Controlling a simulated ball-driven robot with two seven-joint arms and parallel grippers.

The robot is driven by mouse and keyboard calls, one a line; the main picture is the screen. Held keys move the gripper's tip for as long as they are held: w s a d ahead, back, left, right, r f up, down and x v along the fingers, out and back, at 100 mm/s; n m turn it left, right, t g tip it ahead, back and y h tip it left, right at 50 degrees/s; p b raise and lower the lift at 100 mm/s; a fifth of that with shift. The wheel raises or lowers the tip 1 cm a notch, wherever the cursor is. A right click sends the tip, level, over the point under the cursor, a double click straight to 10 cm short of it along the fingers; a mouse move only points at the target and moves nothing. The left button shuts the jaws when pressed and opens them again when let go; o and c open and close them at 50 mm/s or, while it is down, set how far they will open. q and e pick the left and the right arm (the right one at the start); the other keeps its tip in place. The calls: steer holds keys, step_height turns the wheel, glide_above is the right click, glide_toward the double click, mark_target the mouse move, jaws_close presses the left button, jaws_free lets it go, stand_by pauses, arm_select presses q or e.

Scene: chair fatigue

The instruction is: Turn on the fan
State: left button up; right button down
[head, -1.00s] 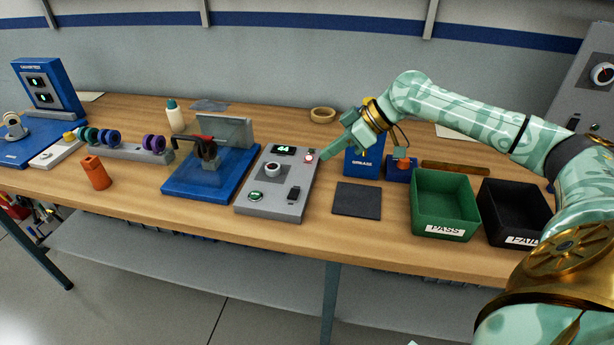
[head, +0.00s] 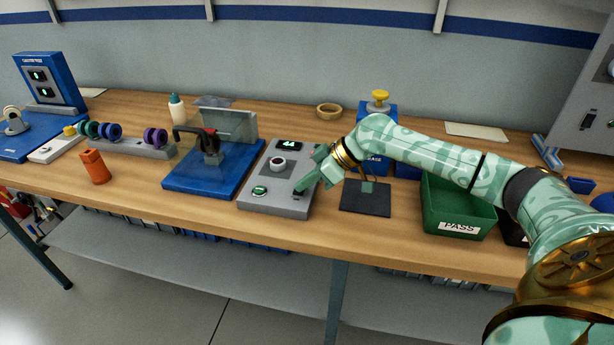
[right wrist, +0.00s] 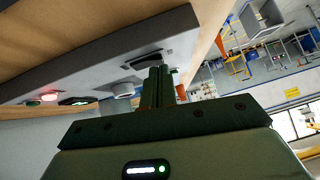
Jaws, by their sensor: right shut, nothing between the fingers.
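No fan is plainly recognizable in the views. A grey control panel (head: 262,201) lies on the bench, with a lit display (head: 289,146), a black-and-white knob (head: 278,163) and a green button (head: 260,191). My right gripper (head: 301,188) is shut and empty, its tips low over the panel's front right, at the dark rocker switch. In the right wrist view, the rocker switch (right wrist: 147,60) is just beyond the closed fingers (right wrist: 157,86); contact is unclear. A red-lit button (right wrist: 48,97) also shows there. My left gripper is out of view.
A blue fixture (head: 185,182) with a clear shield stands left of the panel. A dark mat (head: 365,200) and a green PASS bin (head: 458,213) lie to the right. My arm partly hides a blue box with a yellow top (head: 379,96).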

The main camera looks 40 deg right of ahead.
steer(key=shift+p, duration=0.35)
steer(key=shift+s+f, duration=0.1)
steer(key=shift+w+d+r, duration=0.2)
steer(key=shift+w+d, duration=0.35)
stand_by(0.3)
